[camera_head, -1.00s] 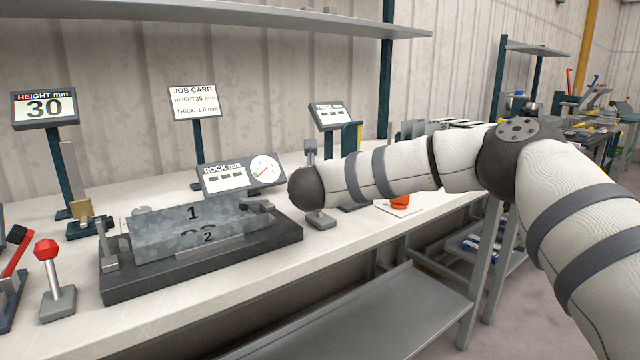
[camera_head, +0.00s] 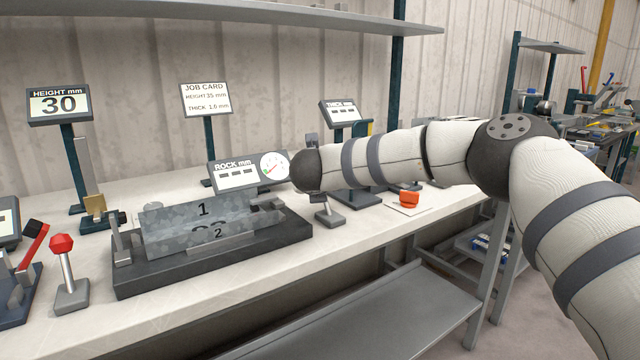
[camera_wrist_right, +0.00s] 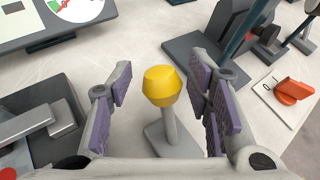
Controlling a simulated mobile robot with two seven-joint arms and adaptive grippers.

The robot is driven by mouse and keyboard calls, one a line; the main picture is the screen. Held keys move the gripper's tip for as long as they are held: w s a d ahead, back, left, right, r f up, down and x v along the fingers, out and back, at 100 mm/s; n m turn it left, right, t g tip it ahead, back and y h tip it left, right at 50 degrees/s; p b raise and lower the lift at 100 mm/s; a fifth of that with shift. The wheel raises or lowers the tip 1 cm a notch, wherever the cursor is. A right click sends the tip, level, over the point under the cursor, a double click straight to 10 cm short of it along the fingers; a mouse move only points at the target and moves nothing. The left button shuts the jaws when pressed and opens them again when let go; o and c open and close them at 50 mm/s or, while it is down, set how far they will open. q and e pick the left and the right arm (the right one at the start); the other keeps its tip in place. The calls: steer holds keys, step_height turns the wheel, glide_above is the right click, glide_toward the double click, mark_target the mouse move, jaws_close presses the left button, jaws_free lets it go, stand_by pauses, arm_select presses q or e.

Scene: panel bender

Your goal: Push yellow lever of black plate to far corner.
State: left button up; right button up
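The yellow lever knob (camera_wrist_right: 162,86) stands on a grey shaft in the right wrist view, rising from a small grey base plate (camera_wrist_right: 154,136). My right gripper (camera_wrist_right: 164,78) is open, with one purple-padded finger on each side of the knob; I see gaps on both sides. In the head view the lever's grey base (camera_head: 329,217) and lower shaft show below my right wrist, which hides the knob and most of the gripper. My left gripper is in neither view.
A dark fixture with a grey block marked 1 and 2 (camera_head: 203,225) lies left of the lever. A gauge display (camera_head: 247,172) stands behind it. An orange knob (camera_head: 409,198) on a white plate lies to the right. A red-knobbed lever (camera_head: 66,270) stands far left.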

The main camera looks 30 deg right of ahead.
steer(key=shift+s+r, duration=0.1)
steer(key=v, duration=1.2)
steer(key=shift+a, duration=0.1)
